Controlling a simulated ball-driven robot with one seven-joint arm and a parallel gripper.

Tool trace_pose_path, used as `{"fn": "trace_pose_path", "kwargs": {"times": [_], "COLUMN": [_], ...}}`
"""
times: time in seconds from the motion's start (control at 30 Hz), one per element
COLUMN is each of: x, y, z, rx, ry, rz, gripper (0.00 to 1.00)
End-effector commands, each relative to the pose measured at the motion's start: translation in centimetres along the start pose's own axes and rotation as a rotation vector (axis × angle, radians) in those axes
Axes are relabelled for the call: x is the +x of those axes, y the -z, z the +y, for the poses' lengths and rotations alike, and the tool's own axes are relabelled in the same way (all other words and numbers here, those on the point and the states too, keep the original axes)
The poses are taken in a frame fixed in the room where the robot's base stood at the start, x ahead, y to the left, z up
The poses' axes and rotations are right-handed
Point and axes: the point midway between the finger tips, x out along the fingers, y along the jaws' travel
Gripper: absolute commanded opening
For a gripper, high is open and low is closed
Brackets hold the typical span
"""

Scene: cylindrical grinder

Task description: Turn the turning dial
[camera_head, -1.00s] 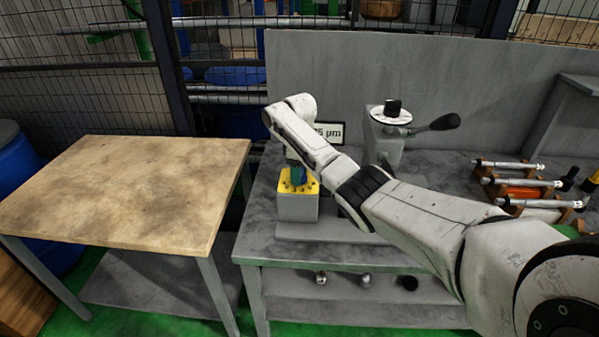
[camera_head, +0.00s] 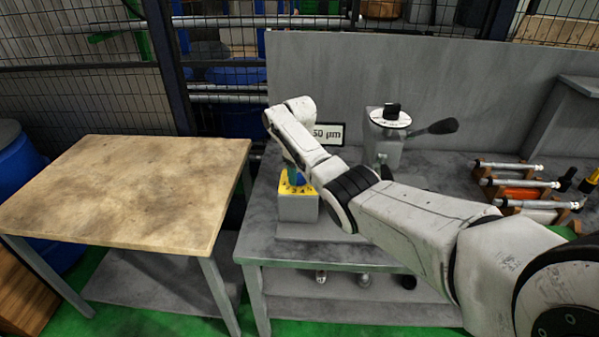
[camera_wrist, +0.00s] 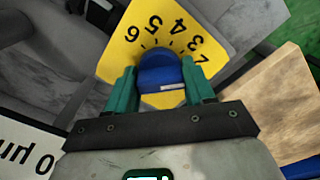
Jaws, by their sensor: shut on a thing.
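The turning dial is a blue knob (camera_wrist: 160,72) with a white mark, on a yellow numbered plate (camera_wrist: 122,45). In the wrist view the numbers from about 2 to 6 show around it. My gripper (camera_wrist: 160,85) has green fingers on both sides of the knob and is shut on it. In the head view the yellow plate (camera_head: 297,187) tops a grey box (camera_head: 297,208) on the workbench, and my gripper (camera_head: 296,176) reaches down over it, partly hidden by my arm. A display (camera_head: 329,134) behind the arm shows "50 µm", its left part perhaps covered.
A grey device with a round white dial (camera_head: 390,118) and a black lever handle (camera_head: 435,127) stands right of my arm. Micrometers on wooden stands (camera_head: 515,183) are at the right. A wooden table (camera_head: 125,190) with a bare top is at the left.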

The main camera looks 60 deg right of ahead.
Motion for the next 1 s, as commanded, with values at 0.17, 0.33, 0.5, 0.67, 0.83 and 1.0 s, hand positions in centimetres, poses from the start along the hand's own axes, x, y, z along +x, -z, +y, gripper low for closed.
{"fn": "trace_pose_path", "kwargs": {"times": [0.17, 0.33, 0.5, 0.67, 0.83, 1.0], "x": [0.13, 0.16, 0.17, 0.18, 0.12, 0.07], "y": [-0.19, -0.21, -0.22, -0.23, -0.15, -0.08], "z": [0.01, 0.01, 0.02, 0.02, 0.01, 0.0], "rx": [0.047, 0.061, 0.061, 0.061, 0.06, 0.059], "ry": [0.002, 0.002, 0.002, 0.002, 0.001, 0.001], "rz": [-0.007, -0.007, -0.007, -0.008, -0.005, -0.003], "gripper": [0.23, 0.23, 0.23, 0.57, 0.73, 0.77]}}
